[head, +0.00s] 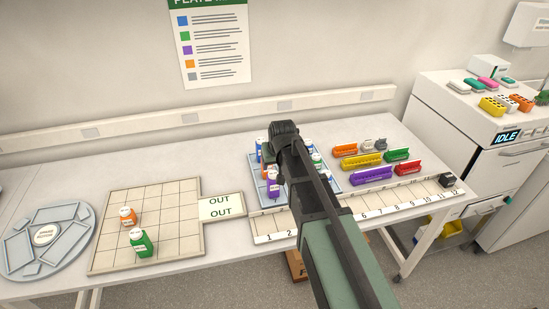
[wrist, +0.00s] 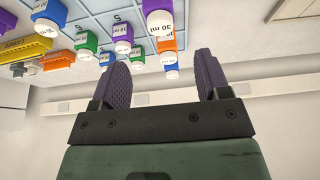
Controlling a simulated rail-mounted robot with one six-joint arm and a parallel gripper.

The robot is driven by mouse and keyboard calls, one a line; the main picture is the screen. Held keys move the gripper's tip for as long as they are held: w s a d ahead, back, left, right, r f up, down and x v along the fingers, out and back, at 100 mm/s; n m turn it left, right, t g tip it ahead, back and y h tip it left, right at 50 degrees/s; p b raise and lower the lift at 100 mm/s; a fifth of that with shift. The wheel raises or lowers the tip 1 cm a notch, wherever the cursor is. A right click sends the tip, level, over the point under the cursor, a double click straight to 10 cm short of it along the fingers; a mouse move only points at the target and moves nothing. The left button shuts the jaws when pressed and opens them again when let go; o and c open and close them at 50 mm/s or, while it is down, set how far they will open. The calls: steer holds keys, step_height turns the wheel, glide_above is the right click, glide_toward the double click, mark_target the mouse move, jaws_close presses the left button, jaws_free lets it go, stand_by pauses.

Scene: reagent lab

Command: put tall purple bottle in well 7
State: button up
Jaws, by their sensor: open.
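A purple bottle (head: 273,186) with a white cap stands at the front left of the blue bottle rack (head: 257,198) in the head view. In the wrist view, purple bottles show near the top middle (wrist: 157,6) and beside a green one (wrist: 122,32). I cannot tell for sure which is the tall one. My gripper (wrist: 208,65) is open, with nothing between its fingers; bottles lie beyond its left finger in the wrist view. My arm hides the fingertips and much of the rack in the head view. Well 7 (head: 380,213) is on the numbered strip along the table's front.
Orange, yellow, purple and green racks (head: 362,161) stand right of the bottle rack. A dark block (head: 447,181) sits at the strip's right end, near 12. Left are an OUT sign (head: 221,206), a gridded board (head: 180,215) with orange and green bottles, and a round tray (head: 82,240).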

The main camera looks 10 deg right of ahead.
steer(key=s+f+g, duration=0.1)
steer(key=s+g, duration=0.3)
steer(key=s, duration=1.8)
steer(key=shift+s+f+g, duration=0.15)
steer(key=shift+s+g, duration=0.15)
steer(key=shift+s, duration=0.05)
